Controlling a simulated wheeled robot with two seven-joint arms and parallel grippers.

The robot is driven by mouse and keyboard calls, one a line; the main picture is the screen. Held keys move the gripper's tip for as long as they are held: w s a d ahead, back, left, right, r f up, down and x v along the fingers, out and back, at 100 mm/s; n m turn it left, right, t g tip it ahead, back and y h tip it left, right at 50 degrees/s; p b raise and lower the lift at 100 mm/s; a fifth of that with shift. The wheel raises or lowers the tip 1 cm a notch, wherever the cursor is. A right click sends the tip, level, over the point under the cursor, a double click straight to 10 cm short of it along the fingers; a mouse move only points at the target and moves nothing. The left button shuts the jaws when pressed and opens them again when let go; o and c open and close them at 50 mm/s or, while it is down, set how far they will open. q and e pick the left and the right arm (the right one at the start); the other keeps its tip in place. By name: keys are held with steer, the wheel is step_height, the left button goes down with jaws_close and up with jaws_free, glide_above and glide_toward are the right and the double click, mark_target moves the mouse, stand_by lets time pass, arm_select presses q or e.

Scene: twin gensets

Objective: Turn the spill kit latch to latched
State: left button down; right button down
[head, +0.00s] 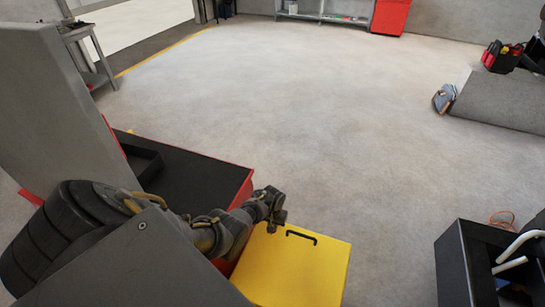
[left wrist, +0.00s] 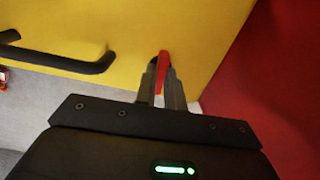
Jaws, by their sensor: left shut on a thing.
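The spill kit is a yellow box (head: 300,270) at the lower middle of the head view, with a black bar handle (head: 301,236). Its yellow face (left wrist: 130,20) fills the upper part of the left wrist view, with the black handle (left wrist: 75,62) at the left. A small red latch (left wrist: 164,60) sits on that face near its right edge. My left gripper (left wrist: 161,72) is shut on the red latch, one finger on each side. In the head view my left gripper (head: 272,205) is at the box's upper left edge, and the latch is hidden. My right gripper is not in view.
A red-sided unit with a black top (head: 195,190) stands left of the box; a red wall (left wrist: 275,75) is close right of the fingers in the wrist view. A black open container (head: 455,265) stands lower right. The floor (head: 280,110) beyond is clear.

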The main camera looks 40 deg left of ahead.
arm_select(q)
steer(key=shift+m, duration=0.3)
steer(key=c, duration=1.5)
jaws_free()
step_height(320, 180, up, 11)
steer(key=p, duration=0.3)
steer(key=shift+f, duration=0.1)
